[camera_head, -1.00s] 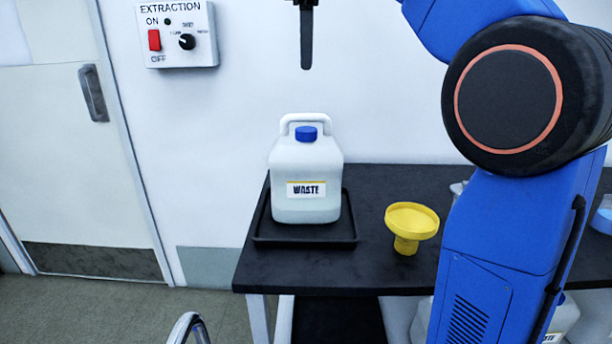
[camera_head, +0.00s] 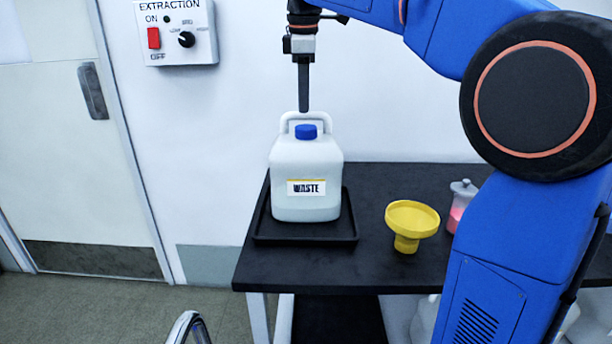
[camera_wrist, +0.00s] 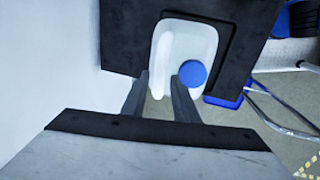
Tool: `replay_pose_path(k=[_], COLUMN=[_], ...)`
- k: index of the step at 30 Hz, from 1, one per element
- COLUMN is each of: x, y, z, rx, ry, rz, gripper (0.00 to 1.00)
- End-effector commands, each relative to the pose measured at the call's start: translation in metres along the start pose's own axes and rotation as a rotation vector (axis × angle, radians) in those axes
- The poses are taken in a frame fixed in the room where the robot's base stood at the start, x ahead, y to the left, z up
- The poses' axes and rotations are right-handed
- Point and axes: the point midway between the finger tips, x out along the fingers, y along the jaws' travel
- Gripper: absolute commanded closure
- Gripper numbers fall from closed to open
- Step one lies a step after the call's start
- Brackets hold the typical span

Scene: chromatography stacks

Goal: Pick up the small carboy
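The small carboy (camera_head: 306,170) is a white jug with a blue cap, a top handle and a WASTE label. It stands upright in a black tray (camera_head: 305,240) on the dark bench. My gripper (camera_head: 304,108) points straight down with its fingertips at the height of the carboy's handle. In the wrist view my gripper (camera_wrist: 160,85) has its two fingers apart, with a gap between them. The carboy (camera_wrist: 185,45) lies beyond the fingertips there, with the blue cap by the right finger.
A yellow funnel (camera_head: 412,222) stands on the bench right of the tray. A lidded container with pink liquid (camera_head: 461,205) is behind it, near my arm. The wall is close behind the bench, with an extraction switch box (camera_head: 178,36) at upper left.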

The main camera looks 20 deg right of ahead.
Motion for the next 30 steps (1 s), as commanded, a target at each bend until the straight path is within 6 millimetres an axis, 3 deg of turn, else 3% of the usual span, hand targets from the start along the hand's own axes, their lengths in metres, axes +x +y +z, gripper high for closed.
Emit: replay_pose_path(k=[5, 15, 25, 28, 30], x=[0.009, 0.050, 0.056, 0.056, 0.056], y=[0.000, -0.001, -0.001, -0.001, -0.001], z=[0.001, 0.005, 0.005, 0.005, 0.005], rx=[0.000, 0.001, 0.000, 0.000, 0.000], ry=[0.000, 0.000, 0.000, 0.000, 0.000], rz=[0.000, 0.000, 0.000, 0.000, 0.000], gripper=[0.73, 0.73, 0.73, 0.97, 1.00])
